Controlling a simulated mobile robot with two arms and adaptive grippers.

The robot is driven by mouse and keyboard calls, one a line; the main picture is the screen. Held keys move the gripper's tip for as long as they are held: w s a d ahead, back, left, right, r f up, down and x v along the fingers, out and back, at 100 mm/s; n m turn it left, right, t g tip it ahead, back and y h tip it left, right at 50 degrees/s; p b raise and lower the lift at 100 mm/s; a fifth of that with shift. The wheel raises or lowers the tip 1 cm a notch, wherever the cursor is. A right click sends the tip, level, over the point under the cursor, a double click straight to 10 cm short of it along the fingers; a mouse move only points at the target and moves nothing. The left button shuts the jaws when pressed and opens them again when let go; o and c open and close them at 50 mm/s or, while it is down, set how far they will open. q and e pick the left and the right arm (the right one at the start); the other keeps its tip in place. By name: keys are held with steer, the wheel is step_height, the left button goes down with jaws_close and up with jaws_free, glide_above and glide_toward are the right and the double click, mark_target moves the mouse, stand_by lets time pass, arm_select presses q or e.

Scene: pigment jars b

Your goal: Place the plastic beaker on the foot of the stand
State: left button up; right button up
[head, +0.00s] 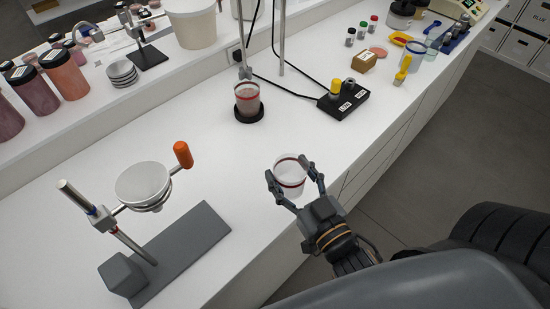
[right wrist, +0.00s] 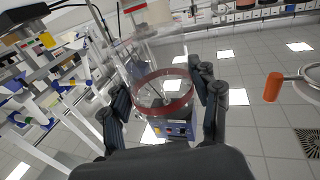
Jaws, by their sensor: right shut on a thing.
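A clear plastic beaker (head: 290,180) with a dark red band is held between the two fingers of my right gripper (head: 295,181), near the bench's front edge. I cannot tell whether it touches the bench. In the right wrist view the beaker (right wrist: 163,92) sits between both fingers. The stand's grey rectangular foot (head: 195,250) lies at the lower left of the head view, to the left of my gripper. Its metal rod (head: 133,246) carries a ring with a pale round bowl (head: 143,184) and an orange handle (head: 182,154). My left gripper is not in view.
A beaker of pink contents (head: 247,100) stands on a black round base under a stirrer. A black control box (head: 343,100) with cables sits behind my right gripper. Pigment jars (head: 65,74) line the left. White bench between the stand and my gripper is clear.

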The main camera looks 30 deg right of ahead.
mark_target(289, 190)
steer(key=n+y, duration=0.1)
steer(key=s+r+n+y, duration=0.1)
steer(key=y, duration=0.1)
steer(key=s+n+y, duration=0.1)
steer(key=shift+s+a+r+g+y, duration=0.15)
steer(key=shift+a+r+g+y, duration=0.15)
steer(key=shift+a+g, duration=0.1)
steer(key=shift+s+a+r+n+g+y, duration=0.35)
steer(key=shift+s+a+n+g+y, duration=0.3)
steer(key=shift+y, duration=0.35)
steer(key=shift+s+a+r+n+g+y, duration=0.3)
steer(key=shift+s+n+g+y, duration=0.15)
steer(key=shift+n+y, duration=0.45)
